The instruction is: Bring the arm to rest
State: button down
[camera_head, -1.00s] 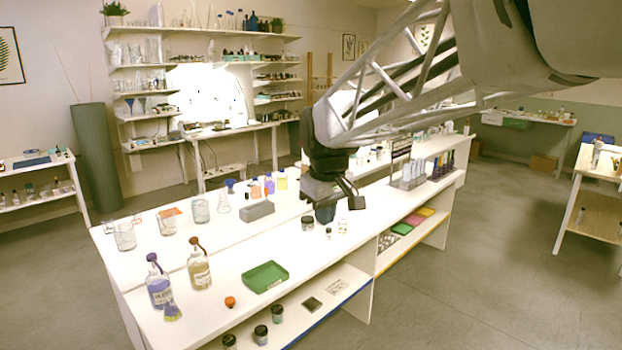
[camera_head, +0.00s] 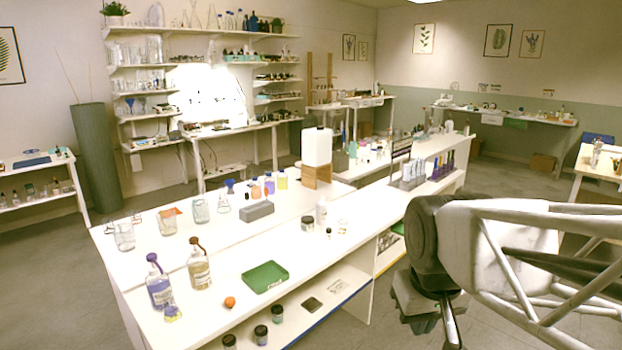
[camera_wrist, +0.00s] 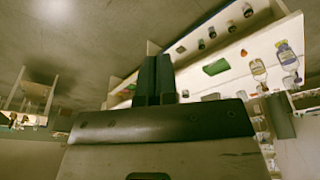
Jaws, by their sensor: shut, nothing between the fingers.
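My gripper (camera_head: 452,338) is at the lower right of the head view, out over the floor in front of the white bench (camera_head: 345,232). Its fingertips reach the bottom edge of that view. In the wrist view my gripper's two dark fingers (camera_wrist: 154,62) lie together with nothing between them. The gripper is apart from the bench and touches none of the bottles.
On the bench are a green tray (camera_head: 265,277), two pump bottles (camera_head: 199,270), an orange ball (camera_head: 229,302), a grey block (camera_head: 257,211) and a tube rack (camera_head: 411,175). Dark-lidded jars (camera_head: 261,334) stand on the lower shelf.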

jog(key=s+d+f+m, duration=0.1)
jog(key=s+d+f, duration=0.1)
jog(key=s, duration=0.4)
jog(key=shift+f+m, duration=0.3)
jog(key=shift+f, duration=0.4)
